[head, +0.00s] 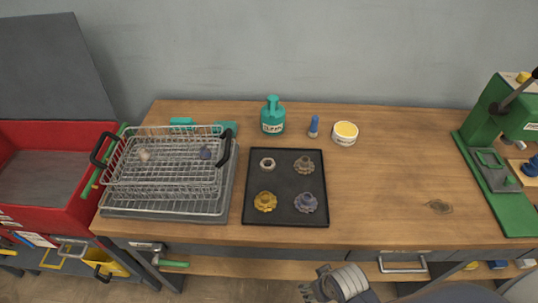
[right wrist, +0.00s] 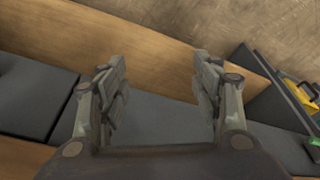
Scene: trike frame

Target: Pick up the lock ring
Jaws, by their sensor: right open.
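A black tray (head: 285,185) lies on the workbench. A small pale ring with a dark hole (head: 267,164), which looks like the lock ring, lies in its back left part. Three toothed wheels share the tray: a brown one (head: 304,165) at back right, a gold one (head: 265,202) at front left and a grey-purple one (head: 306,203) at front right. My right gripper (head: 318,287) is low in front of the bench, well away from the tray. In the right wrist view its fingers (right wrist: 160,77) are spread with nothing between them. My left gripper is out of view.
A wire basket (head: 165,180) with two small items stands left of the tray. Behind the tray are a teal bottle (head: 272,118), a blue-capped small bottle (head: 314,127) and a yellow-topped tub (head: 345,133). A green press (head: 495,140) stands far right. Bench right of the tray is mostly clear.

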